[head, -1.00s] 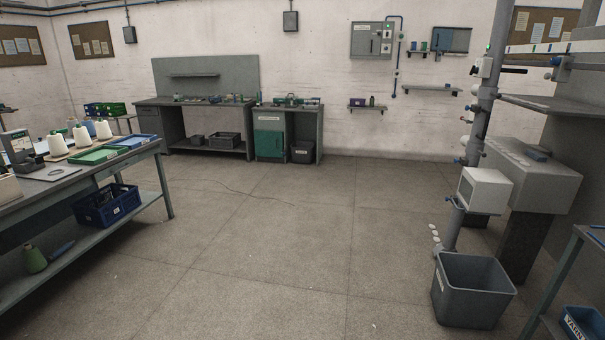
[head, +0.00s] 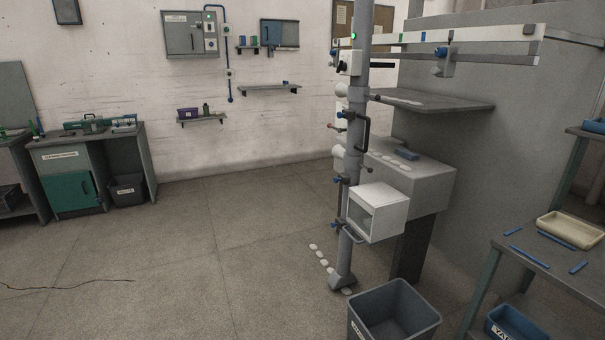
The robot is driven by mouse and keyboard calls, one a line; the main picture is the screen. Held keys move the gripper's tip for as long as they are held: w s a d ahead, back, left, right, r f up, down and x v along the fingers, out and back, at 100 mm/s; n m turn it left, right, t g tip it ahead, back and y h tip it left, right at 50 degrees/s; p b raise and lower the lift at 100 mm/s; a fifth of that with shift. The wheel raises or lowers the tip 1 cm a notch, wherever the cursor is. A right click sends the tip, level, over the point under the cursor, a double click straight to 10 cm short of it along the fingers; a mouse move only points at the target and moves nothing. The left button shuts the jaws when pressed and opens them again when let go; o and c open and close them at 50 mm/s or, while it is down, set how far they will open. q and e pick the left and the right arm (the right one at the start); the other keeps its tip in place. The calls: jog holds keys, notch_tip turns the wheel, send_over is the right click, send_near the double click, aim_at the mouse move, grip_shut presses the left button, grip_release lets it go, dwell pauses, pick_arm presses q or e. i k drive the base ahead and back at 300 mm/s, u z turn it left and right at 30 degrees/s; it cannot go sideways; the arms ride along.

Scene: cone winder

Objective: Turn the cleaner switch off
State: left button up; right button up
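The winder's grey upright post (head: 360,130) stands right of centre in the head view. Near its top is a small white box (head: 349,63) with a dark knob-like part and a green light above it. A grey wall cabinet (head: 190,35) at the back also carries small controls and a green light. I cannot read a label on either, so which one holds the cleaner switch, and its position, cannot be told. Neither of my grippers is in view.
A white open box (head: 379,212) sits low on the post. A grey bin (head: 393,312) stands at its foot. A table (head: 540,262) with a cream tray (head: 571,229) is at the right. The middle floor is clear.

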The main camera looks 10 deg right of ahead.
aim_at(342, 66)
jog(key=z, duration=0.3)
jog(key=i, duration=2.5)
jog(key=z, duration=0.25)
